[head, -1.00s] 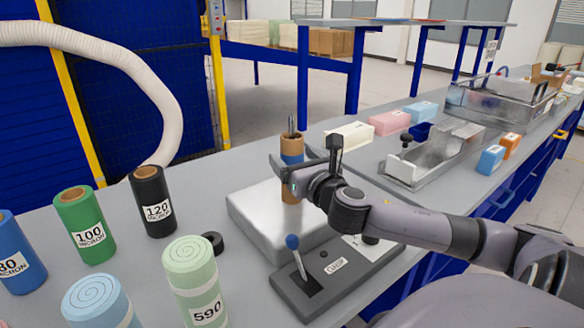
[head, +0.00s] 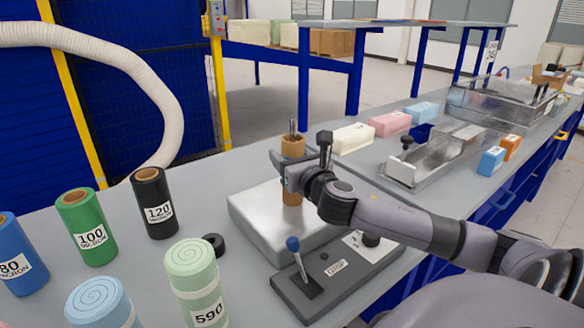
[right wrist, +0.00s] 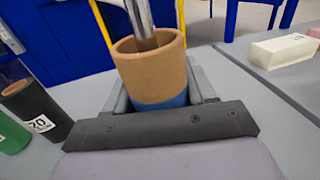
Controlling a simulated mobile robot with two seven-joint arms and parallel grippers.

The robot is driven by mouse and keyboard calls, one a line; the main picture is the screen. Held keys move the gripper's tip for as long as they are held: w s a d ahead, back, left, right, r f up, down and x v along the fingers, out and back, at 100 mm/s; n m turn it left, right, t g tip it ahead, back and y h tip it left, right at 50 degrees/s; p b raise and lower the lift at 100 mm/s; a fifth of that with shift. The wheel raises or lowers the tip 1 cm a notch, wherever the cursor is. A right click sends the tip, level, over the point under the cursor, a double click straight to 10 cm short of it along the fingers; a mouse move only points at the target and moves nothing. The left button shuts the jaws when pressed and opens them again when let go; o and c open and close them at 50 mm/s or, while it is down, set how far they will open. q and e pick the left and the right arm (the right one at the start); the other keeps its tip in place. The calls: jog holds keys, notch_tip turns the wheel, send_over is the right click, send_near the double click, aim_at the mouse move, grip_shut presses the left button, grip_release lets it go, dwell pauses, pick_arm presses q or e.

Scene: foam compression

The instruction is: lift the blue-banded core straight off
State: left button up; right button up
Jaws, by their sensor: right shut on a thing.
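The blue-banded core (head: 292,147) is a brown cardboard tube standing upright over a metal spindle (head: 292,124) on a silver block (head: 262,228). My right gripper (head: 291,173) is shut on the core around its middle, and in the head view it hides the blue band. In the right wrist view the core (right wrist: 152,68) stands between the fingers, with the blue band (right wrist: 162,102) low between them and the spindle (right wrist: 142,18) rising out of its open top. Brown tube shows below the gripper, down at the block. My left gripper is not in view.
A grey control panel (head: 325,287) with a blue-knobbed lever (head: 293,243) stands in front of the block. Several rolls, including the black 120 roll (head: 154,203) and the pale green 590 roll (head: 195,283), stand at left. A cream block (head: 352,138) lies behind the arm.

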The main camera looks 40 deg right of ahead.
notch_tip(320, 180, up, 12)
jog(key=shift+r+p, duration=0.1)
jog(key=shift+p, duration=0.9)
notch_tip(320, 180, up, 16)
